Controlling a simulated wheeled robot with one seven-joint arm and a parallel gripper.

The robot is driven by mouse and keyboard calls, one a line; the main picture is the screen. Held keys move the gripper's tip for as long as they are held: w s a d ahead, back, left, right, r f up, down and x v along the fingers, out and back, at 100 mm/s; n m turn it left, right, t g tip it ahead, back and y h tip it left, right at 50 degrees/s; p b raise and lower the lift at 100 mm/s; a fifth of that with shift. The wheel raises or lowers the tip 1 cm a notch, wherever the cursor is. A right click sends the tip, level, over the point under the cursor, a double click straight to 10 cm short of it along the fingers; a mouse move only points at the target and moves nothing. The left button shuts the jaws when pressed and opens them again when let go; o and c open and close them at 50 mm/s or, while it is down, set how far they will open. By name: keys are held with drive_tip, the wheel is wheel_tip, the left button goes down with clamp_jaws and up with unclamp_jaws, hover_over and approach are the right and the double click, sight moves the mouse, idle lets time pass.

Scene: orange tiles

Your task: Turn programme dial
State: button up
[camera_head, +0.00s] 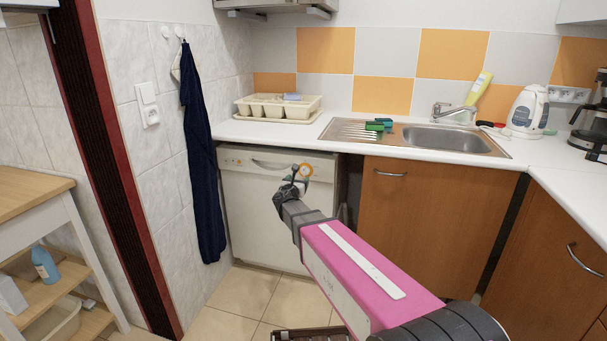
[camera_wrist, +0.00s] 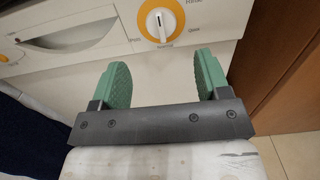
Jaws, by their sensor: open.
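The programme dial (camera_wrist: 161,24) is a round orange ring with a white knob in its middle, on the white dishwasher's front panel. It shows near the top of the wrist view, and the orange ring (camera_head: 306,170) also shows in the head view just right of my gripper's tip. My gripper (camera_wrist: 160,75) is open, with two green pads apart and nothing between them. The pads sit below the dial in the wrist view, one to each side of it, and do not appear to touch the knob. The dishwasher (camera_head: 262,226) stands under the counter in the head view.
A recessed door handle (camera_wrist: 68,38) and part of another orange ring lie left of the dial. Wooden cabinets (camera_head: 435,200) stand right of the dishwasher. A dark blue towel (camera_head: 201,150) hangs at the left. The sink (camera_head: 440,138) and dish rack (camera_head: 277,108) are on the counter above.

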sight(304, 172)
drive_tip(key=x, duration=0.9)
drive_tip(key=shift+f, duration=0.1)
drive_tip(key=shift+s, duration=0.1)
drive_tip(key=c, duration=0.9)
